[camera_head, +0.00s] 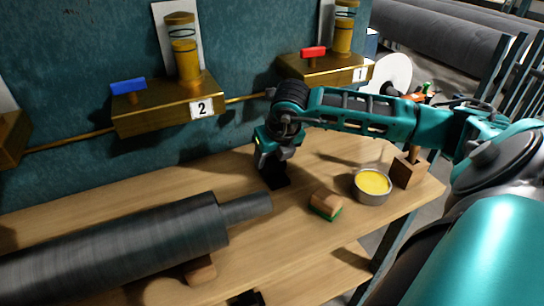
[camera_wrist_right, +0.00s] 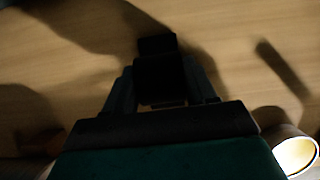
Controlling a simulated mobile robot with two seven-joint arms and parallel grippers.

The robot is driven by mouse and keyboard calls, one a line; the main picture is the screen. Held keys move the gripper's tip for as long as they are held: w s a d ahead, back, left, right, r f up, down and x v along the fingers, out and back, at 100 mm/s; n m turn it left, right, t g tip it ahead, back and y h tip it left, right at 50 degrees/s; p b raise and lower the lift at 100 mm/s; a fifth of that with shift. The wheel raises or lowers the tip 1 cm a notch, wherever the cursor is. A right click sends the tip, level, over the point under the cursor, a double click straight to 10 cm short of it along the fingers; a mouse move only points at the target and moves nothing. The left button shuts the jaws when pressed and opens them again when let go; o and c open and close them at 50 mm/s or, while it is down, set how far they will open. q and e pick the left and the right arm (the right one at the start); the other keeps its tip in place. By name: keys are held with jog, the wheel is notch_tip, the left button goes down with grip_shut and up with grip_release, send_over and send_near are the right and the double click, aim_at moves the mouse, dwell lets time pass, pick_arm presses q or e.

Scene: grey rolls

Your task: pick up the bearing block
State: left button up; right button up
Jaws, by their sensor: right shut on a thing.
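The bearing block is a small black block (camera_head: 275,177) at the far side of the wooden table, near the blue-green wall. My right gripper (camera_head: 271,160) points down over it and is shut on it. In the right wrist view the black block (camera_wrist_right: 158,72) sits between the two dark fingers, its detail lost in shadow. I cannot tell whether it touches the table or hangs just above it. My left gripper is in neither view.
A large grey roll (camera_head: 120,250) lies at the front left, its shaft end near the middle of the table (camera_head: 290,245). Right of my gripper stand a brown block with a green underside (camera_head: 326,202), a tin of yellow stuff (camera_head: 372,187) and a wooden block (camera_head: 408,171). Brass boxes (camera_head: 168,105) line the wall.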

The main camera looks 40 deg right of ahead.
jog(key=c, duration=0.8)
jog(key=shift+o, duration=0.2)
jog(key=shift+r, duration=0.1)
